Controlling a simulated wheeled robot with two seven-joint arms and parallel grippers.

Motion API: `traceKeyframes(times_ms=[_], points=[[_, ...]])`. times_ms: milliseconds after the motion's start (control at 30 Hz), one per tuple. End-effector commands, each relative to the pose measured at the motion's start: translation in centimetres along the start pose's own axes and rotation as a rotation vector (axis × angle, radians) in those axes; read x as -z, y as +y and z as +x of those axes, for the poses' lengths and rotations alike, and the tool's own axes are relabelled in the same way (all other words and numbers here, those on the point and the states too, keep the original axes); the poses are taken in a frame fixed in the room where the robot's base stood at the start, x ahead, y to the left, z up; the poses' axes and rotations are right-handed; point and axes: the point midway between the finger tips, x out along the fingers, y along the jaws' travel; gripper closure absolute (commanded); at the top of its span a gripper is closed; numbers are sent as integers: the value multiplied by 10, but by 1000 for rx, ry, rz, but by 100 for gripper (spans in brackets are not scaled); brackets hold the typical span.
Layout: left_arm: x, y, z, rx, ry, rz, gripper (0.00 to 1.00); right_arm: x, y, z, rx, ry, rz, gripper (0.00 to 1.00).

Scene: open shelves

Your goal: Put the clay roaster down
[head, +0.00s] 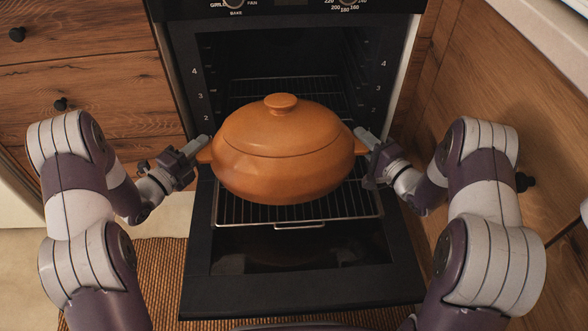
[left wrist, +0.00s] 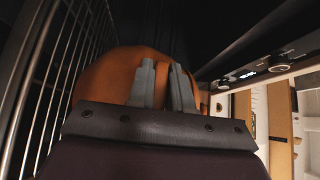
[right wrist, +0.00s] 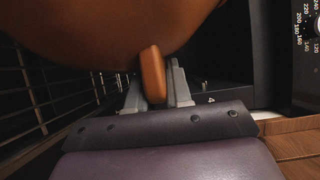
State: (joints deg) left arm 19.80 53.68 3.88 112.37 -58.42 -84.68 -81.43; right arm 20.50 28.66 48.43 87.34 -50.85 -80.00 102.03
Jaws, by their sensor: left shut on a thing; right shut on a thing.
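The clay roaster (head: 280,165) is an orange-brown lidded oval pot with a round knob, held level between my two grippers in front of the open oven. It overlaps the pulled-out wire rack (head: 300,212) in the head view; whether it touches the rack is hard to tell. My left gripper (head: 203,150) is shut on its left handle; the roaster also shows in the left wrist view (left wrist: 105,75). My right gripper (head: 362,146) is shut on its right handle, a tab seen between the fingers in the right wrist view (right wrist: 153,75). The roaster's underside is hidden in the head view.
The oven door (head: 300,290) is folded down below the rack. The oven cavity (head: 280,55) behind is dark, with another rack inside. Wooden drawers (head: 85,80) stand at left, and a wooden cabinet (head: 500,70) is close at right. A woven rug (head: 155,265) lies on the floor.

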Motion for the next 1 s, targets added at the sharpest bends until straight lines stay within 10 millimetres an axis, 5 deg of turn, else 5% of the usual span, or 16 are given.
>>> traceKeyframes(times_ms=[133,167,233,533,667,1000], points=[[-2,14,0,9,-2,6,100,2,13,1,10,2,-6,100],[-1,17,0,0,-2,0,77,1,17,0,1,2,-1,77],[-1,14,0,0,-2,0,55,1,13,0,0,2,-1,55],[0,14,0,0,-1,0,55,0,14,0,0,0,0,55],[0,14,0,0,0,0,13,0,14,0,0,-1,0,55],[-1,14,-5,-1,-1,0,13,-1,14,0,0,-2,0,55]])
